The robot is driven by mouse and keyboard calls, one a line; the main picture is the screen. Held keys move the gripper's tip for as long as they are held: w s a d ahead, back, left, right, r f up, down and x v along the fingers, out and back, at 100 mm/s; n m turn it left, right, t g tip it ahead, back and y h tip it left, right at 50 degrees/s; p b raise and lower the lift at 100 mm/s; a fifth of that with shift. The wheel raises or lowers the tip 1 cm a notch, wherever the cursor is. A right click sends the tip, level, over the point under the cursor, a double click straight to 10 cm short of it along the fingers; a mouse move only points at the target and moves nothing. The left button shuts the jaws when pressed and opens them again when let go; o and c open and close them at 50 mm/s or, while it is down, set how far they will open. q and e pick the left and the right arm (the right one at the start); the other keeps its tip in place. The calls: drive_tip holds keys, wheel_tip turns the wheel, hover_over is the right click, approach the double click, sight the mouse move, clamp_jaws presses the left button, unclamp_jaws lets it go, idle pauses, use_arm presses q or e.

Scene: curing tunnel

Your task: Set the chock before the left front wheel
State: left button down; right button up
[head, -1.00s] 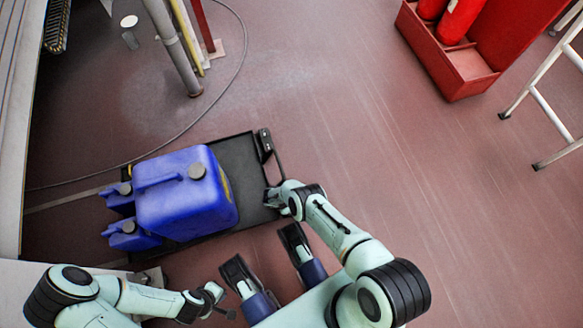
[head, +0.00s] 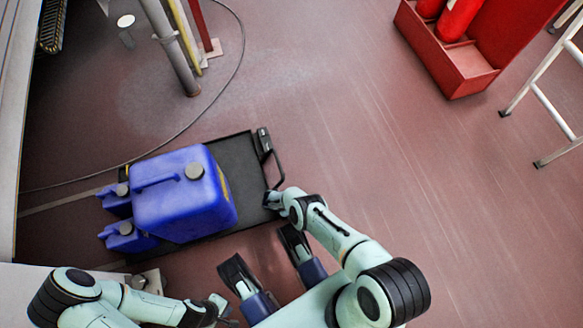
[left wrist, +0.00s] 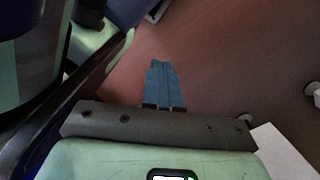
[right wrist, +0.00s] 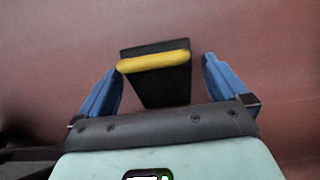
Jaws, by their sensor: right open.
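A black wedge-shaped chock with a yellow bar (right wrist: 154,62) lies between the spread blue fingers of my right gripper (right wrist: 160,85), with a gap on each side. My right gripper (head: 270,201) is open, low at the right edge of the black cart platform (head: 238,162); the chock cannot be made out in the head view. My left gripper (head: 224,309) is at the lower middle, away from the cart; its blue fingers are together and empty in the left wrist view (left wrist: 162,85). The left front wheel cannot be made out.
Blue jerrycans (head: 185,205) stand on the cart, with a black handle (head: 267,146) at its far right corner. A cable (head: 225,100) crosses the floor by a grey post (head: 172,50). A red extinguisher box (head: 465,68) and white ladder (head: 540,95) stand right. The middle floor is clear.

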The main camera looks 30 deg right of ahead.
drive_tip(key=shift+r, duration=0.2)
drive_tip(key=p+v, duration=0.5)
drive_tip(key=v, duration=0.6)
drive_tip(key=s+a+r+m+y, duration=0.4)
drive_tip(key=s+r+m+y, duration=0.4)
drive_tip(key=r+m, duration=0.25)
use_arm(q)
drive_tip(key=w+d+r+t, duration=0.1)
drive_tip(key=w+r+t, duration=0.3)
drive_tip(key=w+r, duration=0.3)
drive_tip(key=w, duration=0.4)
drive_tip(key=shift+d+r+m+p, duration=0.25)
drive_tip(key=shift+r+m+p, duration=0.05)
drive_tip(key=shift+m+p, duration=0.1)
use_arm(e)
drive_tip(key=s+d+r+m+t+h, duration=0.2)
drive_tip(key=s+d+r+m, duration=0.3)
drive_tip(key=r+m, duration=0.5)
drive_tip(key=shift+d+r+t, duration=0.25)
drive_tip(key=shift+d+t, duration=0.4)
drive_tip(key=shift+t, duration=0.15)
